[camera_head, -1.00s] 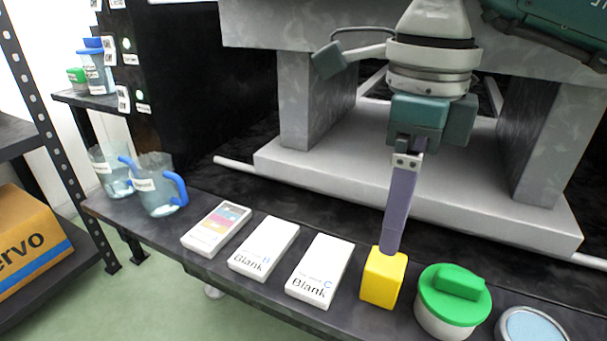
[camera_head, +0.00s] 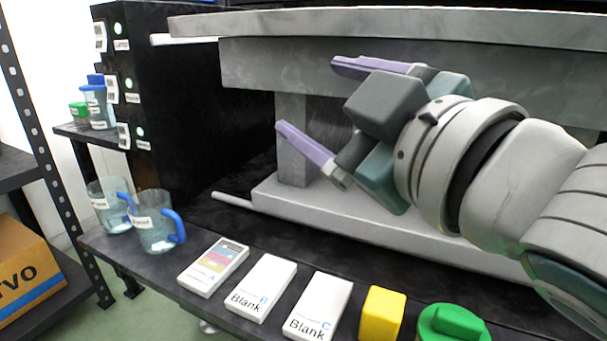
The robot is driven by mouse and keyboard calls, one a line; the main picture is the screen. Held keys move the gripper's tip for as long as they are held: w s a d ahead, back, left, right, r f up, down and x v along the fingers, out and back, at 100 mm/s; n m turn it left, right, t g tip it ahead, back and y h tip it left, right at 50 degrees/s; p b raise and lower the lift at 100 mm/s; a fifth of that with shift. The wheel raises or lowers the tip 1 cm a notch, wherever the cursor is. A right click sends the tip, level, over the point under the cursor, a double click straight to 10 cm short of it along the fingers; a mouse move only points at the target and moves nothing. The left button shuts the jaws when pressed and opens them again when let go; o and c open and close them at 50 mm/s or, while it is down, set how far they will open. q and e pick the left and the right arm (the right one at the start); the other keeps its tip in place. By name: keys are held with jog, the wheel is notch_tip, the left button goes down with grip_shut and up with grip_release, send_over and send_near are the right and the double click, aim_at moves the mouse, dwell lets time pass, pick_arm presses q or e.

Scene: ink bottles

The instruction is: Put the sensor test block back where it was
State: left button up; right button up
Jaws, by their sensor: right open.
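A yellow block (camera_head: 382,314) stands on the dark shelf near its front edge, between a white block marked C (camera_head: 318,305) and a green-lidded tub (camera_head: 450,326). No label reading sensor test block is legible. My right gripper (camera_head: 308,96) is open and empty, its purple fingers spread wide and pointing left. It is raised well above and behind the row of blocks, in front of the grey stone structure. My left gripper is out of view.
A white block with coloured stripes (camera_head: 213,267) and a Blank block marked B (camera_head: 261,288) stand left in the row. Blue-handled jugs (camera_head: 155,232) are at the shelf's left end. A grey stone structure (camera_head: 290,205) rises behind.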

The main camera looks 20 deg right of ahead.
jog(key=s+d+f+m+g+h, duration=0.2)
jog(key=s+d+f+m+g, duration=0.15)
jog(key=f, duration=0.45)
jog(key=s+f+m+g, duration=0.2)
jog(key=s+f+g, duration=0.3)
jog(key=s, duration=0.4)
jog(key=s+f+m+g+y, duration=0.1)
jog(key=s+f+g, duration=0.5)
jog(key=s, duration=0.3)
jog(key=shift+s+a+f+m, duration=0.15)
jog(key=shift+a+f+m, duration=0.25)
jog(key=shift+f, duration=0.5)
jog(key=shift+c, duration=0.3)
